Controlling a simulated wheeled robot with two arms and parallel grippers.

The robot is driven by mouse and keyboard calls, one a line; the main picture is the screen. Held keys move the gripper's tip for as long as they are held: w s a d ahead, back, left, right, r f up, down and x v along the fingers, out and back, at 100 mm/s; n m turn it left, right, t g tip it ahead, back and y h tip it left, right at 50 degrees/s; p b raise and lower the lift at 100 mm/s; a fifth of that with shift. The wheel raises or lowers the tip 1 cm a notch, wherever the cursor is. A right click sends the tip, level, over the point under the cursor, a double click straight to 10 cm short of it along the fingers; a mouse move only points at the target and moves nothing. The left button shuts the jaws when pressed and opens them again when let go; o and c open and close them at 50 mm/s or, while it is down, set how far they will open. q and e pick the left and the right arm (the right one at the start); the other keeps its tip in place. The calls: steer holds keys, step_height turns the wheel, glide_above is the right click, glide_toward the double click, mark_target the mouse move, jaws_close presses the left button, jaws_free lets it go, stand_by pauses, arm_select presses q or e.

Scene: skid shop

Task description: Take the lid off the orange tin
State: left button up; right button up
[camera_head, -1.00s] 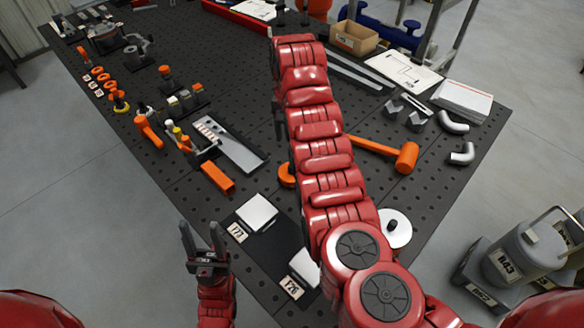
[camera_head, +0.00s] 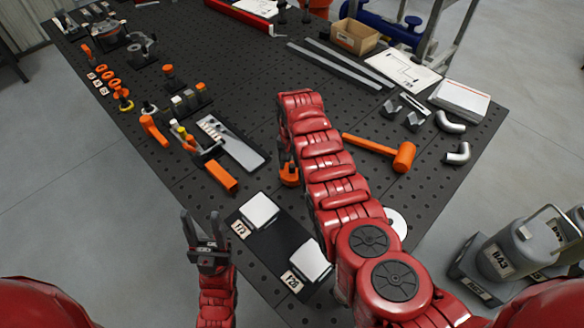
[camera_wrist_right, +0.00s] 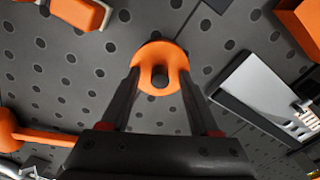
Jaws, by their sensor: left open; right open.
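A round orange thing (camera_head: 289,179), likely the orange tin, stands on the black perforated bench beside my right forearm, partly hidden by it. In the right wrist view it is a round orange shape (camera_wrist_right: 159,48) with a dark round knob or pin at its middle. My right gripper (camera_wrist_right: 160,78) is open and empty, its fingers on either side of the orange shape. I cannot tell whether they touch it. In the head view that gripper is mostly hidden by its arm. My left gripper (camera_head: 200,222) is open and empty near the bench's left edge.
An orange mallet (camera_head: 403,157) lies right of my right arm. A white disc (camera_head: 398,224) is partly hidden by that arm. Two white blocks (camera_head: 259,210) on dark mats, a grey metal plate (camera_head: 238,150) and an orange block (camera_head: 222,177) lie to the left.

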steer(key=shift+f, duration=0.1)
jaws_close()
stand_by(0.3)
stand_by(0.4)
